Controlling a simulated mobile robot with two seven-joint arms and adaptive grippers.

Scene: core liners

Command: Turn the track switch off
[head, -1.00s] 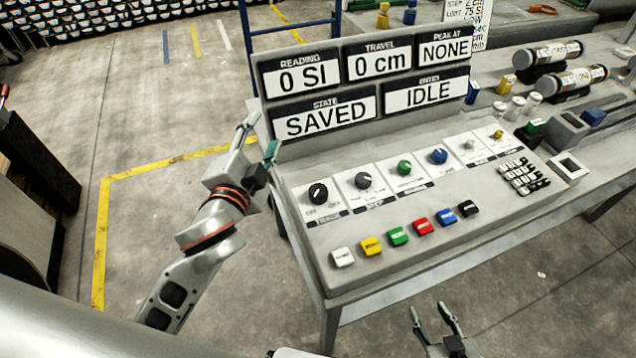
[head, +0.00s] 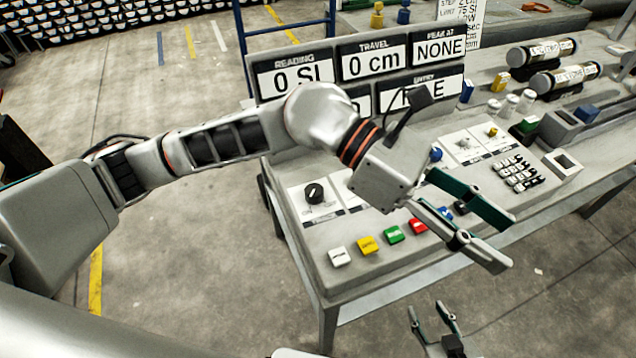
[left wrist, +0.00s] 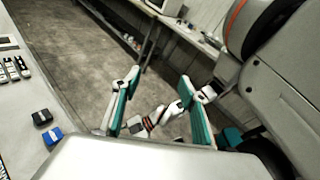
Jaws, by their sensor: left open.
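A black rotary knob (head: 314,193) sits on a white plate at the left end of the sloped control panel (head: 330,252). Lettering that looks like ON is beside it; the strip label is too blurred to read surely, but this may be the track switch. I cannot tell exactly where its pointer stands. My left gripper (head: 506,243) is open and empty above the panel's front right edge, well right of the knob. Its spread green fingers also show in the left wrist view (left wrist: 160,100). My right gripper (head: 426,306) is open and empty low in front of the desk.
A row of coloured buttons (head: 367,246) lies along the panel front; my left arm hides some knobs and part of the displays. A keypad (head: 516,172) is at right. Display boards (head: 375,62) stand behind, reading 0 SI, 0 cm and NONE. Cylinders (head: 564,78) lie at back right.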

